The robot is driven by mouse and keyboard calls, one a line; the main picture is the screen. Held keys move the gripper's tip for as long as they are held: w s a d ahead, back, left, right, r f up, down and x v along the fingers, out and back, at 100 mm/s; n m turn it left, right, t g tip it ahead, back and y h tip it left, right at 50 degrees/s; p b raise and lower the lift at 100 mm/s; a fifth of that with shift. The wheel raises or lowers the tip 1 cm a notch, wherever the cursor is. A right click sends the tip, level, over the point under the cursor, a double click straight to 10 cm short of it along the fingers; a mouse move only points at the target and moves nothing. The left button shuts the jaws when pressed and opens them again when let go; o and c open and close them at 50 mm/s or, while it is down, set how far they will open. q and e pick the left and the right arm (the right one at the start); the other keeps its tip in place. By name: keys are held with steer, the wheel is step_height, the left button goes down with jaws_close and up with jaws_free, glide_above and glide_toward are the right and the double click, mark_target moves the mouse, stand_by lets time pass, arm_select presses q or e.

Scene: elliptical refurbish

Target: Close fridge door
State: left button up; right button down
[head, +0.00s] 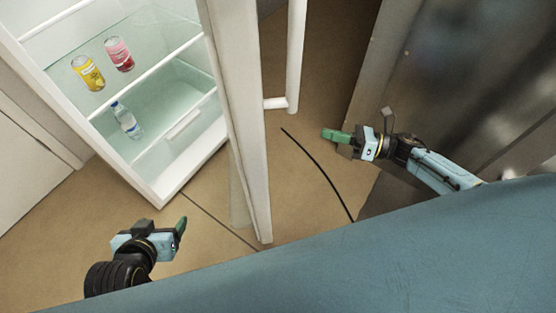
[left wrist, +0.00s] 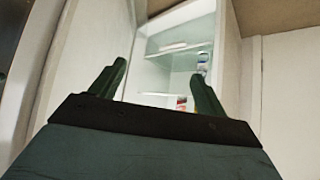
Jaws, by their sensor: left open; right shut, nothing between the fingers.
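The white fridge (head: 150,176) stands open at the upper left of the head view, and its shelves also show in the left wrist view (left wrist: 160,100). Its door (head: 240,130) stands swung out, seen nearly edge-on, with a long white handle (head: 296,60) on its right side. My left gripper (head: 180,228) is open and empty, below the fridge opening and left of the door, touching neither. In the left wrist view its fingers (left wrist: 158,84) are spread toward the fridge interior. My right gripper (head: 326,134) is shut and empty, to the right of the door and handle, apart from both.
A yellow can (head: 88,73), a red can (head: 119,54) and a water bottle (head: 126,120) are inside the fridge. A dark metallic surface (head: 450,70) stands at the right. Bare brown floor (head: 300,185) lies around the door.

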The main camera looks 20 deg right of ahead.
arm_select(q)
step_height(320, 180, up, 9)
steer(key=w+d+t+h+b, duration=0.1)
steer(key=w+t+b, duration=0.1)
steer(key=t+b, duration=0.2)
steer(key=shift+d+r, duration=0.2)
arm_select(e)
steer(key=a+r+n+g+y, duration=0.1)
steer(key=a+n+g+y, duration=0.1)
steer(key=a+n+g, duration=0.4)
steer(key=shift+s+a+r+n+g+y, duration=0.15)
steer(key=shift+s+a+n+g+y, duration=0.2)
steer(key=shift+a+n, duration=3)
arm_select(q)
steer(key=shift+s, duration=0.1)
arm_select(e)
steer(key=shift+a+m, duration=1)
steer(key=shift+m, duration=0.05)
